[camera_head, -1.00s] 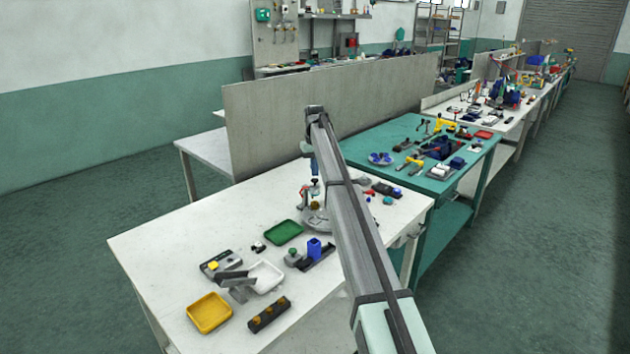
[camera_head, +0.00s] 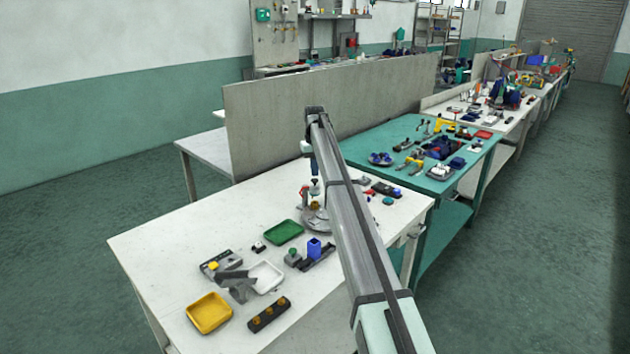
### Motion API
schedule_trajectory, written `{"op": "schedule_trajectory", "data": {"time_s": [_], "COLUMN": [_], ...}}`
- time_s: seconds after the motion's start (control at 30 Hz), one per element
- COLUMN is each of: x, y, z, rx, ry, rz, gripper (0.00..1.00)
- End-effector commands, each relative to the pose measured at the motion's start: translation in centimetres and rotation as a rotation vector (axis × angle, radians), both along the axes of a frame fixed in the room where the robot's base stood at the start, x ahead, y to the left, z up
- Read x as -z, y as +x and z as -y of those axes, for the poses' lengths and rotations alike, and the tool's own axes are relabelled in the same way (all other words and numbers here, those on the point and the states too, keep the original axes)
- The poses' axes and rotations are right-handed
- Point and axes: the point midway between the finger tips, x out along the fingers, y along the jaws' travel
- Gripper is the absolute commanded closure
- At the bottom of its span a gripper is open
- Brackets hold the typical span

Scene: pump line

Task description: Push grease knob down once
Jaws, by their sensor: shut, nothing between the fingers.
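My gripper (camera_head: 314,175) is small and far off at the end of my arm, pointing down over the back of the white table. It is shut, with nothing visible held. Directly under it stands a small upright fixture (camera_head: 315,189) with a dark top, on a round grey base (camera_head: 313,222). This looks like the place of the grease knob, but the knob cannot be told apart clearly at this size. The gripper tip and the fixture's top overlap in the picture, so I cannot tell whether they touch. My arm covers the fixture's right side.
On the white table (camera_head: 170,235) are a green tray (camera_head: 283,232), a yellow tray (camera_head: 209,314), a white tray (camera_head: 268,277), a blue block (camera_head: 314,248) and a dark strip with orange knobs (camera_head: 269,314). A grey panel (camera_head: 270,135) stands behind. The table's left part is clear.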

Motion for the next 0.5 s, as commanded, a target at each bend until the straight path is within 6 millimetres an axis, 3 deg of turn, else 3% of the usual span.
{"op": "schedule_trajectory", "data": {"time_s": [0.5], "x": [0.88], "y": [0.00], "z": [0.00], "rx": [0.000], "ry": [0.000], "rz": [0.000], "gripper": [1.00]}}
